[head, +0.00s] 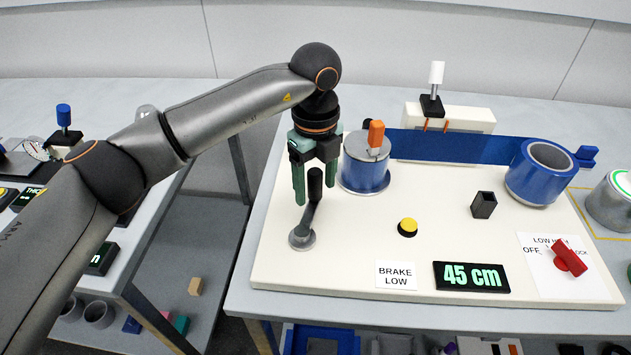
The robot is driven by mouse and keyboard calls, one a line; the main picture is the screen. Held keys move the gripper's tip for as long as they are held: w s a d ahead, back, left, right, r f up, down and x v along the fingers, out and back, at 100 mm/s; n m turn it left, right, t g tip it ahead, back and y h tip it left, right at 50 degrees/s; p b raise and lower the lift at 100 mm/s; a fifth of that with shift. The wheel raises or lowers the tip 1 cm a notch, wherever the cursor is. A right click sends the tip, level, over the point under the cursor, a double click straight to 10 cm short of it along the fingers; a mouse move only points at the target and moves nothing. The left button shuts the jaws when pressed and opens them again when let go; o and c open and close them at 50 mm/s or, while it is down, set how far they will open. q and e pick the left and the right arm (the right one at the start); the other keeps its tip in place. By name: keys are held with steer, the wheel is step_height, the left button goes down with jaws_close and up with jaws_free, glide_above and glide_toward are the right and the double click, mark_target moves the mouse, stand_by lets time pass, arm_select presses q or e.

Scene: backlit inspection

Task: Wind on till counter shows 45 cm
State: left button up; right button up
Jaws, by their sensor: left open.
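The counter (472,277) on the white board reads "45 cm" in green. A crank with a black upright handle (315,184) and a grey round base (302,237) stands at the board's left. My left gripper (315,190) is open, pointing down, with its green fingers on either side of the crank handle; I cannot tell whether they touch it. A blue reel with an orange knob (366,170) stands right of the crank. A blue strip (450,147) runs from it to a blue roll (541,172) at the right. My right gripper is not in view.
A yellow button (408,226), a small black open box (484,205) and a red selector knob (570,258) are on the board. A card (396,275) reads "BRAKE LOW". A grey can (611,202) stands at the right edge. A gap separates the left bench from this table.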

arm_select(q)
steer(key=shift+r, duration=0.1)
stand_by(0.3)
step_height(320, 180, up, 8)
steer(key=p, duration=0.5)
stand_by(0.6)
